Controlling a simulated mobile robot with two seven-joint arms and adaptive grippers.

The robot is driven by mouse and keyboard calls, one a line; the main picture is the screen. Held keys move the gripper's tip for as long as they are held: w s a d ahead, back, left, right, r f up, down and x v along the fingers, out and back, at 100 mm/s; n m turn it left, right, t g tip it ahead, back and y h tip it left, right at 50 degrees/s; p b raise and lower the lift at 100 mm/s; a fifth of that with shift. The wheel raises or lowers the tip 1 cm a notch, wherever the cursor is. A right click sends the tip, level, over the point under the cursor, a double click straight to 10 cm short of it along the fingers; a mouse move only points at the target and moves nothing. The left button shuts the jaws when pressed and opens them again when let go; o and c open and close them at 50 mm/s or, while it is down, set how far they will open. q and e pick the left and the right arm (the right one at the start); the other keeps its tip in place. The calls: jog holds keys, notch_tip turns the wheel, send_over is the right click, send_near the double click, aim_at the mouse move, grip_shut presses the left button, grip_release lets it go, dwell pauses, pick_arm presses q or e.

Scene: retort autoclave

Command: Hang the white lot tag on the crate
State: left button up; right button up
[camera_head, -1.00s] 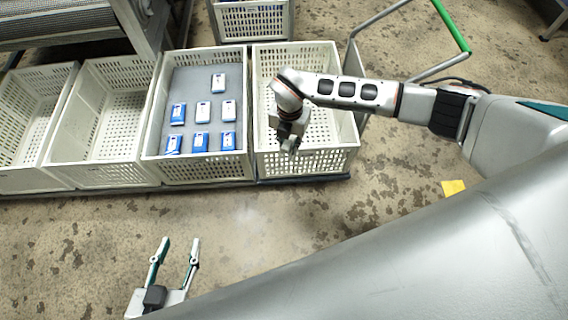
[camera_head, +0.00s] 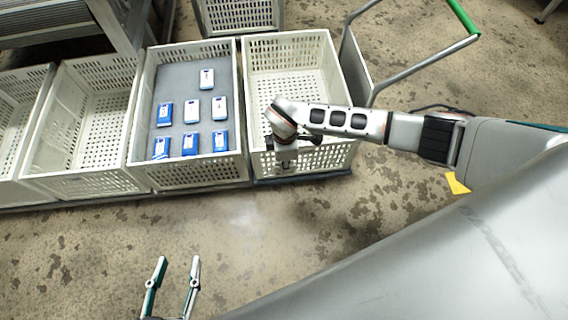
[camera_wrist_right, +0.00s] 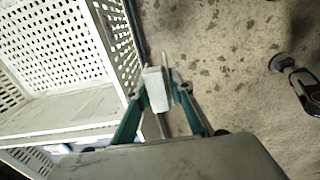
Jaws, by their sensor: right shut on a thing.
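My right gripper (camera_wrist_right: 160,92) is shut on a small white block-like piece, the lot tag (camera_wrist_right: 156,90), in the right wrist view. In that view the tag is over the floor, just right of a perforated white crate wall (camera_wrist_right: 118,45); contact cannot be told. In the head view my right gripper (camera_head: 286,163) is at the front wall of the rightmost white crate (camera_head: 325,158), and the tag is not clear there. That crate looks empty. My left gripper (camera_head: 172,288) is open and empty over the floor at the bottom left.
A neighbouring crate (camera_head: 236,80) holds several blue and white packs on a grey sheet. Two emptier crates (camera_head: 95,68) stand left of it, and another crate (camera_head: 240,18) stands behind. A green-handled cart (camera_head: 463,17) stands at right. The floor in front is clear.

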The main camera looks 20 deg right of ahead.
jog(key=shift+w+d+f+b, duration=0.2)
jog(key=shift+w+f+b, duration=0.15)
jog(key=shift+w+f, duration=0.05)
jog(key=shift+w+d+f+b, duration=0.1)
jog(key=shift+w+d+b, duration=0.25)
jog(key=shift+w+b, duration=0.65)
jog(key=shift+w+d+b, duration=0.3)
jog(key=shift+w+b, duration=0.25)
jog(key=shift+w, duration=0.75)
jog(key=shift+w+d+f+b, duration=0.1)
jog(key=shift+w+d+b, duration=0.25)
jog(key=shift+w+b, duration=0.65)
jog(key=shift+w+r, duration=0.1)
jog(key=shift+w, duration=0.35)
pick_arm(q)
jog(key=d+n, duration=0.1)
jog(key=d, duration=0.1)
jog(key=d+n+h, duration=0.1)
jog(key=d+n, duration=0.1)
jog(key=d+r+n+t, duration=0.1)
jog(key=d, duration=0.1)
jog(key=shift+p, duration=0.3)
pick_arm(e)
jog(key=shift+f, duration=0.25)
pick_arm(q)
jog(key=shift+a, duration=0.1)
jog(key=shift+s+f, duration=0.15)
